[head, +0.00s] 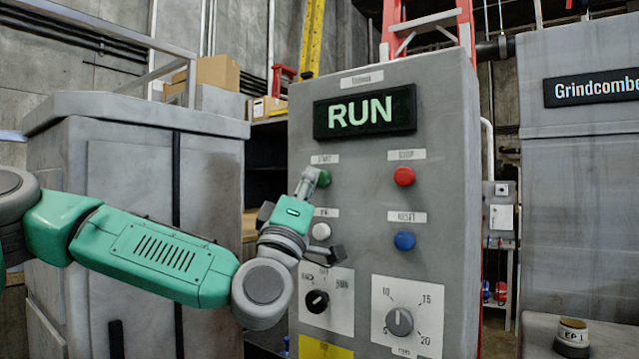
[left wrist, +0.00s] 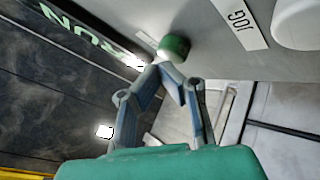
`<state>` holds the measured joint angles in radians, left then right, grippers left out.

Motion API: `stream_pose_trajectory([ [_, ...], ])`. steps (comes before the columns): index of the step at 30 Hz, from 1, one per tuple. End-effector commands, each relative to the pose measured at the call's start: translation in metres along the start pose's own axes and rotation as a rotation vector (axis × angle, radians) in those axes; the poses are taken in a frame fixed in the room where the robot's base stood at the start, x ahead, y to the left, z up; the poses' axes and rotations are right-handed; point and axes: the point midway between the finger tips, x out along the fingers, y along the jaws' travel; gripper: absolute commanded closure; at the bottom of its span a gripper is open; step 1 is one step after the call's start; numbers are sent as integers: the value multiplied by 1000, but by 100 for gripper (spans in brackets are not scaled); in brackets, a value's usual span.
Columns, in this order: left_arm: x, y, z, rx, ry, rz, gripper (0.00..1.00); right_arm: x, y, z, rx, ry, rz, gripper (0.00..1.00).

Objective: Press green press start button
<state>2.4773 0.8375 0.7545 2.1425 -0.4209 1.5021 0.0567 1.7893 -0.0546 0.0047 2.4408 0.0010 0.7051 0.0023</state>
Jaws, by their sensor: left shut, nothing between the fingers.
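The green start button (head: 323,178) is on the grey control panel (head: 450,200), under a small label at the upper left of its buttons. My left gripper (head: 308,176) is shut and empty, with its fingertips at the green button and partly covering it in the head view. In the left wrist view the closed fingertips (left wrist: 168,70) are just below the green button (left wrist: 174,47). I cannot tell whether they touch it. The panel's display (head: 364,112) reads RUN. My right gripper is not in view.
Close by on the panel are a red button (head: 404,176), a white button (head: 321,232), a blue button (head: 404,240), a black selector knob (head: 317,301) and a grey dial (head: 399,321). A grey machine (head: 90,170) stands at the left, behind my left arm.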

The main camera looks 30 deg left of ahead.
Motion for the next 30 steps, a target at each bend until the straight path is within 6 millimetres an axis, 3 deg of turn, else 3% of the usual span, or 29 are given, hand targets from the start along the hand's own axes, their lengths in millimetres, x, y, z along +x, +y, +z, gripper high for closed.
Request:
stream_pose_trajectory([
  [14, -6, 4, -5, -1, 0, 2, 100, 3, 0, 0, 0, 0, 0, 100],
  [30, -38, 27, -28, -2, 1, 2, 100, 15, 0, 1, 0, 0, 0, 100],
])
